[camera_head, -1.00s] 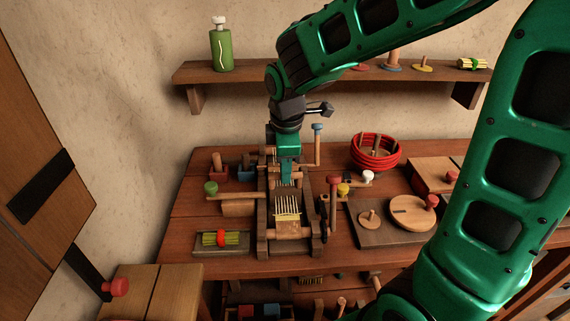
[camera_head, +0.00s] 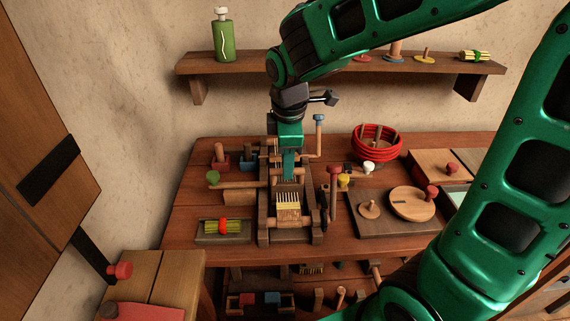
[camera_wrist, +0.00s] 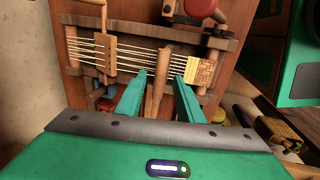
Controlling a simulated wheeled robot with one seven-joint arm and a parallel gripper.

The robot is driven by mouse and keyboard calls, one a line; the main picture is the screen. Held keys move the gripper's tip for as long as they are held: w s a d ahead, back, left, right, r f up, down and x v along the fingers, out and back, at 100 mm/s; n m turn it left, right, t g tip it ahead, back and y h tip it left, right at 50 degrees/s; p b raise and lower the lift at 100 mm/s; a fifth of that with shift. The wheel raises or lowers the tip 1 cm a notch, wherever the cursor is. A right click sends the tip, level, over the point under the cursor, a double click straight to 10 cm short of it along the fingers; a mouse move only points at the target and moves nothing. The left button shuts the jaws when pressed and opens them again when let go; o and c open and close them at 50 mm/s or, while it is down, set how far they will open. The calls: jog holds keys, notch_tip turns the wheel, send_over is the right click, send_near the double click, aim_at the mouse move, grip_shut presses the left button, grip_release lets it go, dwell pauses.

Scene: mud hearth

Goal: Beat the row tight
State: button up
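The small wooden loom (camera_head: 263,222) stands on the bench with pale warp threads along it. A short piece of pale and brown woven cloth (camera_head: 288,212) lies at its near end; it also shows in the wrist view (camera_wrist: 203,71). A slotted wooden heddle (camera_wrist: 104,52) crosses the threads at the left in the wrist view. My gripper (camera_head: 288,178) points down over the middle of the loom. In the wrist view its green fingers (camera_wrist: 160,80) are apart, with an upright wooden bar (camera_wrist: 155,92) between them. Gaps seem to show on both sides of the bar; contact is unclear.
A tray with a tied yellow-green bundle (camera_head: 223,229) lies left of the loom. A red-headed peg (camera_head: 334,178) stands close on the right. A red-coiled basket (camera_head: 375,145) and a board with a round lid (camera_head: 412,204) are farther right. A shelf (camera_head: 340,65) runs behind.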

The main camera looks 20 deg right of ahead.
notch_tip(320, 180, up, 9)
jog(key=s, duration=0.1)
jog(key=shift+s+a, duration=0.25)
jog(key=shift+s, duration=0.05)
jog(key=shift+c, duration=0.3)
